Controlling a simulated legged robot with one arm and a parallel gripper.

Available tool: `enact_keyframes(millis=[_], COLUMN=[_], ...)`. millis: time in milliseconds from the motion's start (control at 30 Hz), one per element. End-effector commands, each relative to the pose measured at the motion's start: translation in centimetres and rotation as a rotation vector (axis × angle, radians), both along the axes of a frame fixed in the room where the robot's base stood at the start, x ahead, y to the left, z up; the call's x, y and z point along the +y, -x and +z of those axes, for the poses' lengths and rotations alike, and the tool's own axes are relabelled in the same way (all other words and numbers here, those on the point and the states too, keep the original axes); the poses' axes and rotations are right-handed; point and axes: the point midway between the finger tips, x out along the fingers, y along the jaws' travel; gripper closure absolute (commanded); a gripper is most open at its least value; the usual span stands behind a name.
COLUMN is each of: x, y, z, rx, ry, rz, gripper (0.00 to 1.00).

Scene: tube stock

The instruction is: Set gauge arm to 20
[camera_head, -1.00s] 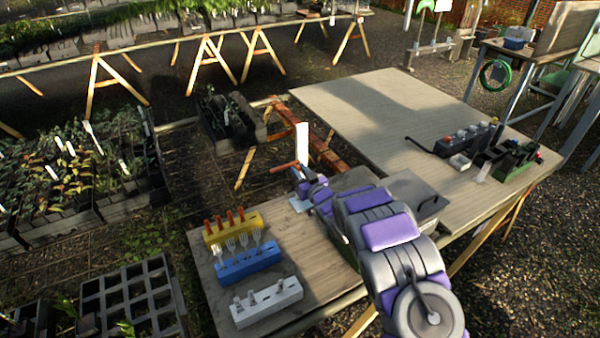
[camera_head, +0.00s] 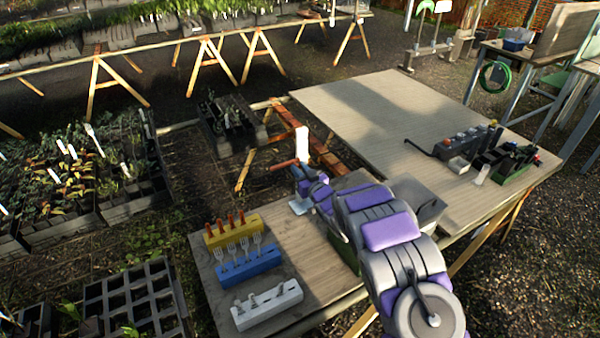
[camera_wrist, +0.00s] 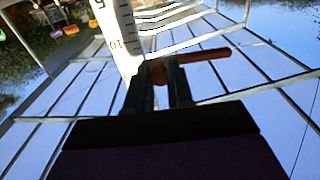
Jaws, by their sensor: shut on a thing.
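The gauge is a white upright post (camera_head: 302,147) at the far edge of the near bench. In the wrist view its white scale (camera_wrist: 117,30) shows black marks and a number that looks like 10. The orange gauge arm (camera_head: 283,163) sticks out to the left of the post in the head view. In the wrist view the arm (camera_wrist: 205,55) points right and slightly up. My gripper (camera_wrist: 165,78) is shut on the gauge arm near its inner end, beside the scale. The exact reading cannot be told, and the fingers hide part of the arm.
On the near bench (camera_head: 310,265) stand a yellow block (camera_head: 236,236) with orange-handled tools, a blue block (camera_head: 248,267) with forks and a white block (camera_head: 267,308). A grey-lidded box (camera_head: 428,212) is beside my arm. Racks (camera_head: 470,140) stand at the right.

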Motion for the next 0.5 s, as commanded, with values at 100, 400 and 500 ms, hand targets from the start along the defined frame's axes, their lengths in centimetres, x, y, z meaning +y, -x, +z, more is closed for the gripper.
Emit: enact_keyframes(millis=[100, 400, 500], x=[0.1, 0.1, 0.1], y=[0.0, 0.0, 0.0], z=[3.3, 7.6, 7.6], rx=[-0.004, -0.002, -0.001], ry=[0.001, 0.0, 0.0], rz=[0.001, 0.002, 0.002], gripper=[1.0, 1.0, 1.0])
